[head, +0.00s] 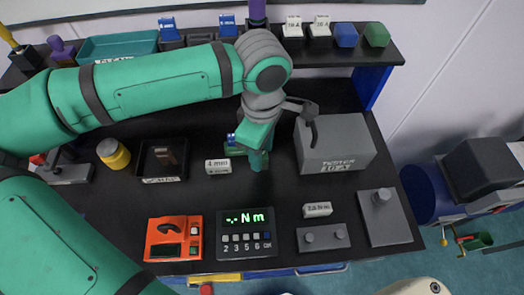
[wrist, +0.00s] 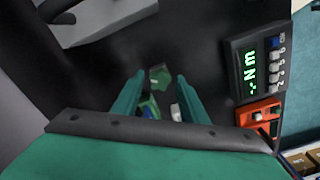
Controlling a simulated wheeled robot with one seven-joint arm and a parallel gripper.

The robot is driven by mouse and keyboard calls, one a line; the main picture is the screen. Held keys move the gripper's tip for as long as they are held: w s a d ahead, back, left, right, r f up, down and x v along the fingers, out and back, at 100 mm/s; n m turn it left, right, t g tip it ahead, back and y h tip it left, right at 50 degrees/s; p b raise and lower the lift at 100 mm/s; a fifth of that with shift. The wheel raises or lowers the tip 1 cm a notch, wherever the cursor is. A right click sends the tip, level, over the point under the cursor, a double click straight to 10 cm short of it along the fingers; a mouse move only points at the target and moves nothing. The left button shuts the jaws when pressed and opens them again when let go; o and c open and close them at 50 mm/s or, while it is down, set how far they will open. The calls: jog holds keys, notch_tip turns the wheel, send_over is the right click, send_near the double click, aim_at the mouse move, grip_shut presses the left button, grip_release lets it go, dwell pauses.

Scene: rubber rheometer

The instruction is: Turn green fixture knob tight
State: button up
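The green fixture (head: 232,151) lies on the black bench top, left of the grey tester box, with a small blue part on it. My gripper (head: 258,160) points down at its right end and hides part of it. In the wrist view my gripper (wrist: 161,75) has its two teal fingers apart. A small green knob-like piece (wrist: 160,77) shows between the fingertips, with gaps visible on both sides. The fixture's green and blue body (wrist: 149,107) lies between the fingers lower in that view. Whether a finger touches the knob cannot be told.
The grey tester box (head: 336,146) with a dark lever stands close right of my gripper. A white 4 mm block (head: 217,166) lies just left. The torque display (head: 247,232) reads "-.- Nm" in front, beside an orange device (head: 174,238). A black tray (head: 163,160) stands further left.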

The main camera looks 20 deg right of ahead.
jog(key=c, duration=0.9)
jog(key=m, duration=0.4)
jog(key=shift+m, duration=0.3)
jog(key=m, duration=0.4)
jog(key=shift+m, duration=0.3)
